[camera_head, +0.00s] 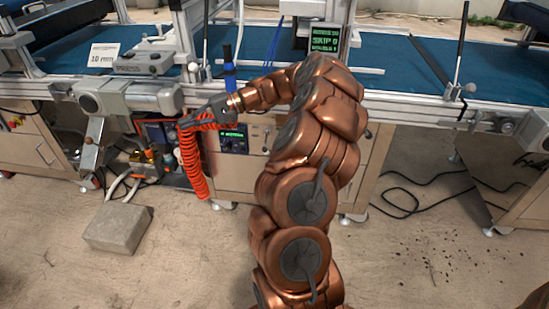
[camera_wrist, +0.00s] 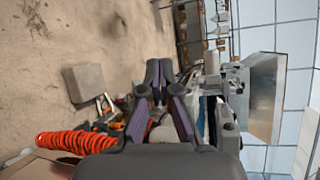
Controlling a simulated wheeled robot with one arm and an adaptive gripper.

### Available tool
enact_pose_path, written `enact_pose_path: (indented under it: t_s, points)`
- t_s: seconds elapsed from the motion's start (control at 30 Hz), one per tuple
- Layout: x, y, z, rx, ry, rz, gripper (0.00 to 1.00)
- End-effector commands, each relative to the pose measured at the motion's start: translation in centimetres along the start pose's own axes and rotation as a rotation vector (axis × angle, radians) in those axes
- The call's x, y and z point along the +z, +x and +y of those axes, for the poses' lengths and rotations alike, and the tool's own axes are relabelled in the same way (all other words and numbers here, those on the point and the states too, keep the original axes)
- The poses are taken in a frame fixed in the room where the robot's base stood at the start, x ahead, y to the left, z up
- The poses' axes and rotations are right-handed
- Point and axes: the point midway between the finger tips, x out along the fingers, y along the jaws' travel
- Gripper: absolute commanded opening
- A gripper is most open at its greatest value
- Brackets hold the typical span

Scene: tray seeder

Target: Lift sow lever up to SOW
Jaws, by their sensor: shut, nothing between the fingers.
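My gripper (camera_head: 186,122) is shut and empty, reaching left in front of the seeder. In the wrist view its dark fingers (camera_wrist: 159,78) come together at the tips. No lever is clearly marked SOW, so I cannot tell which part is the sow lever. A thin lever with a pale ball knob (camera_head: 193,67) stands above and slightly right of the fingertips, apart from them. A blue upright handle (camera_head: 228,68) stands behind my wrist. A small display (camera_head: 325,39) shows green text that seems to include SKIP. My arm hides part of the machine's front.
A red coiled hose (camera_head: 190,160) hangs beside my gripper, and also shows in the wrist view (camera_wrist: 75,143). A grey motor housing (camera_head: 128,97) juts out at the left. A concrete block (camera_head: 118,228) and loose cables lie on the floor. The right foreground is open floor.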

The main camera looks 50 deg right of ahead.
Motion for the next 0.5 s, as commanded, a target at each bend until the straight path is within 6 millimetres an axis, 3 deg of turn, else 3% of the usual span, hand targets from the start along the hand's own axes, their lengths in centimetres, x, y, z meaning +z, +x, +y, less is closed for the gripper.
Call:
enact_pose_path:
  t_s: [0.03,0.2,0.4,0.5]
  points:
    - [-2.4,-1.7,2.6,-0.036,0.016,0.048,0.00]
    - [-8.3,-8.5,8.5,-0.150,0.048,0.209,0.00]
    - [-13.1,-17.8,17.3,-0.246,0.076,0.419,0.00]
    - [-14.4,-22.4,21.9,-0.278,0.086,0.521,0.00]
